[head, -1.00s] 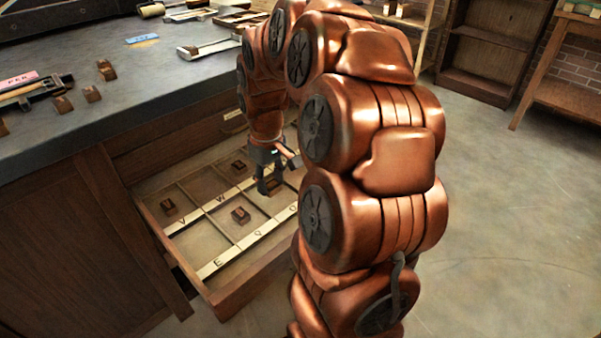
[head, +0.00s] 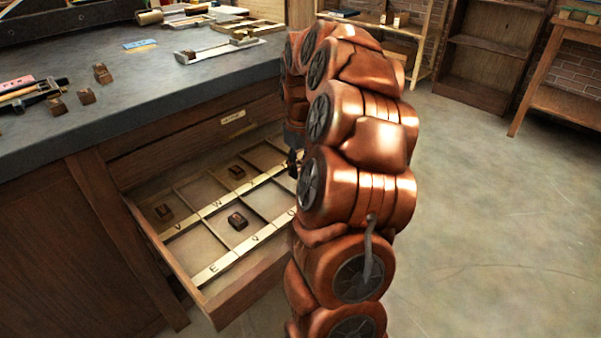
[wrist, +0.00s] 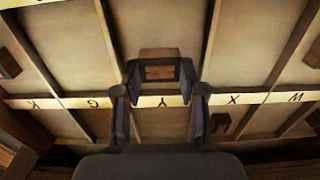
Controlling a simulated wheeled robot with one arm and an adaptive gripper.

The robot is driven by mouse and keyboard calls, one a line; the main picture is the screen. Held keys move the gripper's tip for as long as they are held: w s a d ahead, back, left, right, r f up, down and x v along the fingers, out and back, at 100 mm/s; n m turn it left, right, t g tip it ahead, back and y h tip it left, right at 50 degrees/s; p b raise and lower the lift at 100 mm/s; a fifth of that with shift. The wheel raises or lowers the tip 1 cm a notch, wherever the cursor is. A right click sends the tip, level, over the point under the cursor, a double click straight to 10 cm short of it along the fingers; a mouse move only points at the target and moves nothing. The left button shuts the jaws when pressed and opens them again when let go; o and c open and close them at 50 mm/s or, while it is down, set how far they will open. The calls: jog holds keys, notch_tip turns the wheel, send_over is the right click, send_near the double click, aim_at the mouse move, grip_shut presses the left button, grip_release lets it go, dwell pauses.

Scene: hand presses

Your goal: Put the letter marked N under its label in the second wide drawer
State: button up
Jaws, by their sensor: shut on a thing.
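My gripper (wrist: 160,80) is shut on a small brown wooden letter block (wrist: 160,72), held between its fingertips over the open drawer in the wrist view. The letter on the block cannot be read. The open drawer (head: 235,290) is divided into compartments with pale label strips. In the wrist view the labels appear upside down: K, G, Y, X and W, and my gripper is at the strip by the Y (wrist: 163,101). No N label is readable. In the head view my arm hides most of the gripper and the drawer's right part.
Other letter blocks lie in the drawer, at the W side (head: 237,171), the V side (head: 163,212) and nearer the front (head: 237,220). The bench top (head: 150,85) holds more blocks and tools. Open floor (head: 490,220) lies to the right.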

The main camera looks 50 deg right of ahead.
aim_at(300, 168)
jog(key=shift+f, duration=1)
jog(key=shift+f, duration=0.15)
jog(key=o, duration=0.8)
jog(key=shift+o, duration=0.2)
notch_tip(300, 168, up, 12)
jog(key=p, duration=0.2)
jog(key=shift+r, duration=0.25)
